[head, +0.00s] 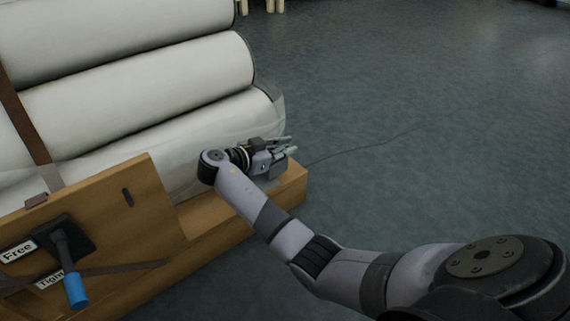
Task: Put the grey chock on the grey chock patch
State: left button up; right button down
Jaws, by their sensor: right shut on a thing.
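My right gripper (287,146) reaches over the right end of the wooden base (290,184), beside the lowest white roll. It is shut on a small grey thing that looks like the grey chock (276,171), mostly hidden by the fingers and wrist. I cannot tell whether the chock touches the wood. The grey chock patch cannot be made out. My left gripper is not in view.
Several white wadding rolls (140,85) lie stacked at the left, with a brown strap (22,120) across them. A wooden panel (110,205) carries a blue-handled lever (75,287) and Free and Tight labels. A thin cord lies on the open grey floor at right.

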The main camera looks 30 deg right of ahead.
aim_at(285, 158)
notch_tip(285, 158, down, 4)
jog(key=shift+b, duration=1.25)
jog(key=shift+r, duration=0.1)
jog(key=c, duration=1.5)
grip_release()
jog(key=shift+c, duration=0.2)
jog(key=shift+a+r+p, duration=0.15)
jog(key=shift+a+p, duration=0.2)
jog(key=shift+p, duration=0.1)
jog(key=p+v, duration=0.3)
jog(key=v, duration=0.3)
jog(key=shift+a+p, duration=0.1)
jog(key=shift+p, duration=0.3)
jog(key=shift+s+a, duration=0.1)
jog(key=shift+a, duration=0.2)
